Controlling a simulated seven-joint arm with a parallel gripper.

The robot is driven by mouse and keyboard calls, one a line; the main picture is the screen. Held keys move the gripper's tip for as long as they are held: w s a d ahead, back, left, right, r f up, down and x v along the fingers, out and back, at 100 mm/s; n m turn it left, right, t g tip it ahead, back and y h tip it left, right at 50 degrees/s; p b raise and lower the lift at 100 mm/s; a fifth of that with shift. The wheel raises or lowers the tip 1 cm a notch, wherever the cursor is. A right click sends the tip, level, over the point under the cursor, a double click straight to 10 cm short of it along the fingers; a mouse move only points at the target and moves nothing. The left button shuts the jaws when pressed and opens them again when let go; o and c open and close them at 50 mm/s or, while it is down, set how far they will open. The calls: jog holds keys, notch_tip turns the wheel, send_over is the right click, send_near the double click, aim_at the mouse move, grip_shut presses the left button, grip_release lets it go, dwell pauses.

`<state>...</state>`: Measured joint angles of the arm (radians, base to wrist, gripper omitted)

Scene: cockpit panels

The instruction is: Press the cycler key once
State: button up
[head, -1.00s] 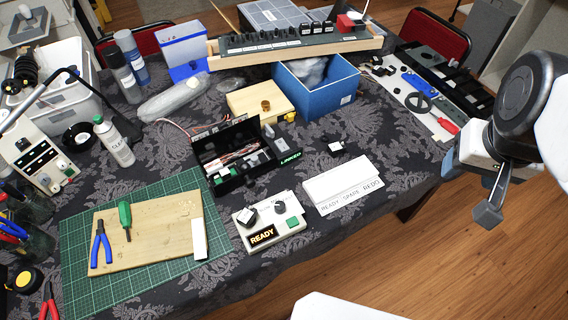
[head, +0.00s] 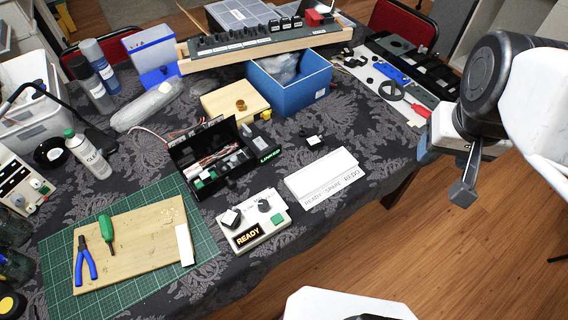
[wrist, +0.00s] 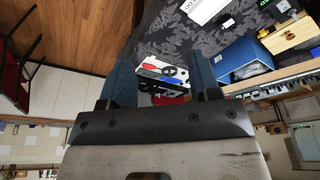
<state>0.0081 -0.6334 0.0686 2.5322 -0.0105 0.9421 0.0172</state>
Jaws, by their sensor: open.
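A small off-white control box (head: 254,221) sits near the table's front edge. It bears a lit READY display (head: 248,235), a dark key with a pale top (head: 231,217), a black knob (head: 264,205) and a green button (head: 277,218). No label reading "cycler" is legible, so I cannot tell which control has that name. My gripper (head: 462,192) hangs over the floor, off the table's right side and well apart from the box. In the wrist view my gripper (wrist: 162,78) has its two fingers spread with nothing between them. The box is not visible there.
A white sign reading READY SPARE REDO (head: 326,178) lies right of the box. Behind are an open black case (head: 213,157), a blue bin (head: 290,82) and a long switch panel (head: 262,45). A green cutting mat (head: 125,290) lies left. Space above the box is clear.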

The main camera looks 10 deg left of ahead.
grip_shut()
dwell(1.5)
